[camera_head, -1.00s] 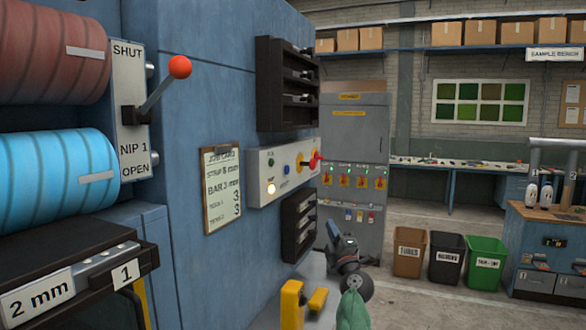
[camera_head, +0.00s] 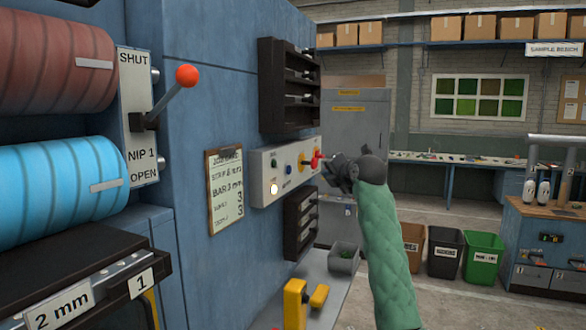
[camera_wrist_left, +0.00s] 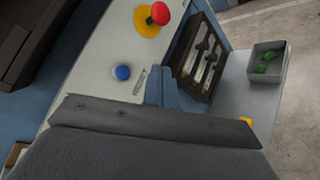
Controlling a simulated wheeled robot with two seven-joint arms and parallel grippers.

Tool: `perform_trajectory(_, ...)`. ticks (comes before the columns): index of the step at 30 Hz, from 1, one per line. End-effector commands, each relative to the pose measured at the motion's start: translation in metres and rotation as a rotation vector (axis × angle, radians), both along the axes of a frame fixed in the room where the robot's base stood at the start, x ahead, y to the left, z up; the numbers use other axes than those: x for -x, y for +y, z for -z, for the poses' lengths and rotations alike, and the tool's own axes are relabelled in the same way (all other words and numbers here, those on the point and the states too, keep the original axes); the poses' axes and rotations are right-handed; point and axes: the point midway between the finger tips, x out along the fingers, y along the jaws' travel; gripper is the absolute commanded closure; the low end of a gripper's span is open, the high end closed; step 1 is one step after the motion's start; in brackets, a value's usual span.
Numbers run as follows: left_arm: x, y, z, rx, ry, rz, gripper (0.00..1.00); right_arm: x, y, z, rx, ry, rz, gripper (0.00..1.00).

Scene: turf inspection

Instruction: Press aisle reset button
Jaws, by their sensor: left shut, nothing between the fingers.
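The grey control panel (camera_head: 262,180) on the blue machine's side carries a small blue button (camera_head: 289,169). The blue button also shows in the left wrist view (camera_wrist_left: 122,72), uncovered, with a small pale label beside it. A red mushroom knob on a yellow base (camera_head: 315,160) sits further right on the panel and at the top of the wrist view (camera_wrist_left: 159,13). My left gripper (camera_head: 331,172) is shut and empty, just right of the panel's far end in the head view. Contact with the panel cannot be told. My right gripper is not in view.
The panel also has a green button (camera_head: 274,164) and a lit white lamp (camera_head: 273,188). Black racks sit above (camera_head: 290,85) and below (camera_head: 300,221) it. A grey bin (camera_head: 345,256) stands on the ledge beneath.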

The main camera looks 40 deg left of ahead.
Motion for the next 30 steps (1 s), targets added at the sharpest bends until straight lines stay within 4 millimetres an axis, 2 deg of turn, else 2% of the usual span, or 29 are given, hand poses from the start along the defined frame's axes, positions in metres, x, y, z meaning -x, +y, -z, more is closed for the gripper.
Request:
perform_trajectory(9,0.0,-0.001,-0.003,0.015,-0.001,0.007,1.0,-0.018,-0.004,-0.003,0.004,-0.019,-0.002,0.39)
perform_trajectory(14,0.0,0.001,-0.003,0.015,-0.001,0.006,1.0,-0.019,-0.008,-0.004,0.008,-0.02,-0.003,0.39)
perform_trajectory(20,0.003,0.014,-0.004,0.014,-0.002,0.005,1.0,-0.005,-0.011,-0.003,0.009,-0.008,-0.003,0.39)
perform_trajectory(24,0.007,0.029,-0.004,0.014,-0.001,0.004,1.0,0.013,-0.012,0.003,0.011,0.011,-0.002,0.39)
perform_trajectory(30,0.013,0.053,-0.004,0.014,-0.002,0.005,1.0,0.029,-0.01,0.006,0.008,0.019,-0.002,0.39)
